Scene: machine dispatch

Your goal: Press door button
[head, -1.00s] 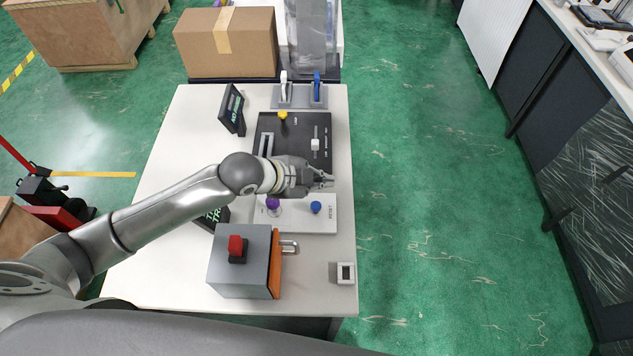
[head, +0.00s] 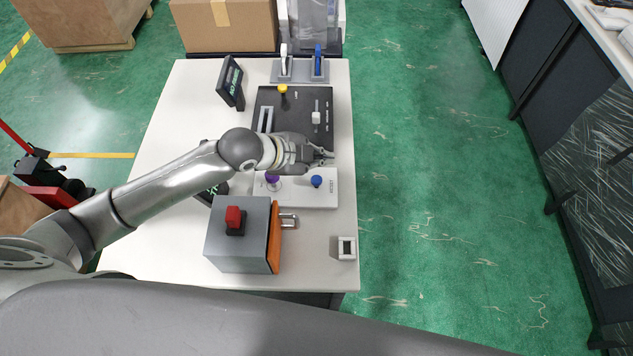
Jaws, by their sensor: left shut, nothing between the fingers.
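I cannot tell which control is the door button. A white panel (head: 303,200) on the table carries a purple knob (head: 272,181) and a blue knob (head: 317,181). A grey box (head: 238,251) with an orange side has a red switch (head: 234,218) on top. A small white unit with a dark face (head: 346,248) sits at the table's front right. My left gripper (head: 327,155) is shut and empty, over the gap between the white panel and a black panel behind it. My right gripper is out of view.
The black panel (head: 288,98) with a yellow knob and white slider stands behind the gripper. A dark display (head: 231,85), white and blue levers and a cardboard box (head: 224,27) are farther back. The table (head: 170,150) is clear at left; green floor (head: 430,180) is open at right.

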